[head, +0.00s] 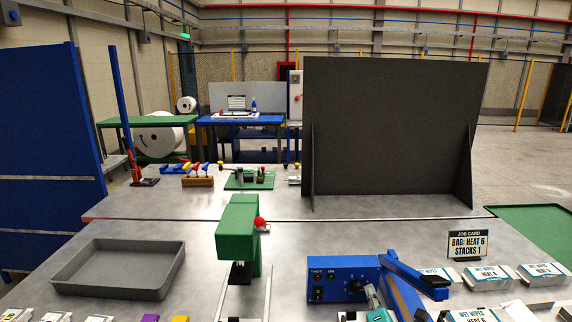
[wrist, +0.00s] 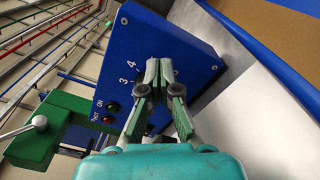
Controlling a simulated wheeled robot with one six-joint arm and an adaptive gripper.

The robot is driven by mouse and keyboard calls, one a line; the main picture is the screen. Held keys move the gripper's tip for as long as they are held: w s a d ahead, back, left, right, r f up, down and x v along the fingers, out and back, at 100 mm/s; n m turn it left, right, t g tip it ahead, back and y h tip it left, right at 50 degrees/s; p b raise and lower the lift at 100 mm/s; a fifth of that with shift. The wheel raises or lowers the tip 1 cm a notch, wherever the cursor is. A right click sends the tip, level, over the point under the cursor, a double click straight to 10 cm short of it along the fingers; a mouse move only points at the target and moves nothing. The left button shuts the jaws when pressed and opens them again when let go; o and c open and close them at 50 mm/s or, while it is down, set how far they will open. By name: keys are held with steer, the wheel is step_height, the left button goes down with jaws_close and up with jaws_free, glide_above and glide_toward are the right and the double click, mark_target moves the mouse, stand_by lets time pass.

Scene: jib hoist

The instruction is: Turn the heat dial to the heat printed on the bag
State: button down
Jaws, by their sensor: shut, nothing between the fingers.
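The blue sealer box (head: 340,265) stands at the front centre right of the bench. Its black heat dial (head: 356,287) is on the front face, with my gripper (head: 371,298) right by it. In the wrist view, my gripper (wrist: 158,72) has its fingertips together over the blue panel (wrist: 140,38). The digits 3 and 4 show left of the fingers. The fingers hide the dial there, so its setting and any contact cannot be told. The job card (head: 468,243) reads "BAG: HEAT 6, STACKS 1". A wet wipes bag (head: 474,315) at the front edge appears to read HEAT 6.
A blue lever arm (head: 412,275) slants beside the box on the right. More wipes bags (head: 488,274) lie to the right. A green press (head: 237,228) with a red knob stands to the left. A grey tray (head: 120,290) lies far left. A dark panel (head: 390,130) stands behind.

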steer(key=shift+f, duration=0.2)
steer(key=shift+d, duration=0.2)
steer(key=shift+s+d+r, duration=0.1)
steer(key=shift+s, duration=1.4)
steer(key=shift+s+r, duration=0.1)
steer(key=shift+s, duration=1.4)
steer(key=shift+s+a+r, duration=0.25)
steer(key=shift+a+r, duration=0.25)
steer(key=shift+r, duration=0.1)
steer(key=shift+s+a+r, duration=0.2)
steer(key=shift+a+r, duration=0.25)
steer(key=shift+r, duration=0.1)
steer(key=shift+w, duration=3.45)
